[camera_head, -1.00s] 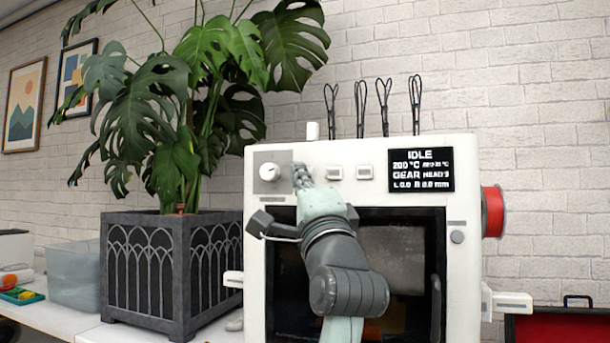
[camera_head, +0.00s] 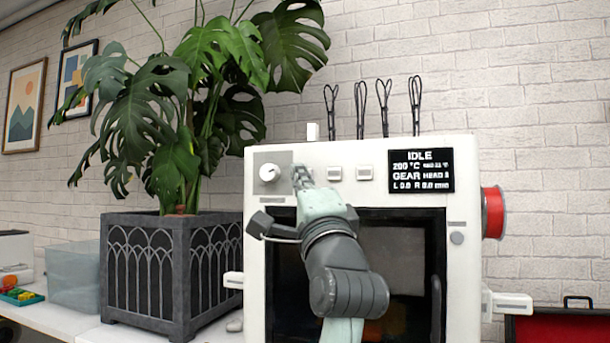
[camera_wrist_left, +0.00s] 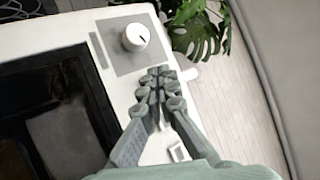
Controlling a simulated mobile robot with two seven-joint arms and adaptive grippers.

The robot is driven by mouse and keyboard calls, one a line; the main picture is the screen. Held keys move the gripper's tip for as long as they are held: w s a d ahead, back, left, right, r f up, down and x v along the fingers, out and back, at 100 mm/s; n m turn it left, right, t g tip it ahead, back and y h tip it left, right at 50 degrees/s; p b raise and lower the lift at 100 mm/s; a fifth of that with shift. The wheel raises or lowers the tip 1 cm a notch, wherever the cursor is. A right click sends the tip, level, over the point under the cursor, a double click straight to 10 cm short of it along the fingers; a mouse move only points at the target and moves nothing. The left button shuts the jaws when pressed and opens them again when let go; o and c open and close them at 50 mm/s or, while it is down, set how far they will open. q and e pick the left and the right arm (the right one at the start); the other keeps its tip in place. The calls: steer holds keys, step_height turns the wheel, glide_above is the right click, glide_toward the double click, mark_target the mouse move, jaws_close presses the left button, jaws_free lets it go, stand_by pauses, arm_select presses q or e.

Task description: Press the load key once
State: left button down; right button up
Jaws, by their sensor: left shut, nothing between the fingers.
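The white printer (camera_head: 462,270) stands on the table with a row of small keys on its upper front panel. Two pale keys show right of my gripper, one key (camera_head: 334,173) and another key (camera_head: 365,172); their labels are too small to read. My left gripper (camera_head: 301,174) is shut and empty, its fingertips at the panel just right of the round knob (camera_head: 269,172). The fingers hide the panel behind them, so I cannot tell whether they touch a key. In the left wrist view, the shut fingertips (camera_wrist_left: 160,78) are beside the knob (camera_wrist_left: 135,37).
The screen (camera_head: 421,170) reads IDLE. A red spool (camera_head: 493,212) sticks out on the printer's right side. A large plant in a dark planter (camera_head: 145,275) stands close on the left. Thin wire tools (camera_head: 360,105) rise above the printer's top.

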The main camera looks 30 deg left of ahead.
arm_select(q)
steer(key=shift+w, duration=0.1)
steer(key=shift+w+a, duration=0.1)
steer(key=shift+w, duration=0.25)
steer(key=shift+w+a+b, duration=0.1)
steer(key=shift+w+b, duration=0.2)
steer(key=shift+w, duration=0.05)
stand_by(0.7)
steer(key=shift+s, duration=0.1)
steer(key=shift+s+d, duration=0.2)
steer(key=shift+s, duration=0.5)
steer(key=shift+s+d, duration=0.2)
steer(key=shift+s, duration=0.6)
steer(key=shift+s+d, duration=0.15)
steer(key=shift+s, duration=0.65)
steer(key=shift+s+d, duration=0.2)
steer(key=shift+s, duration=0.6)
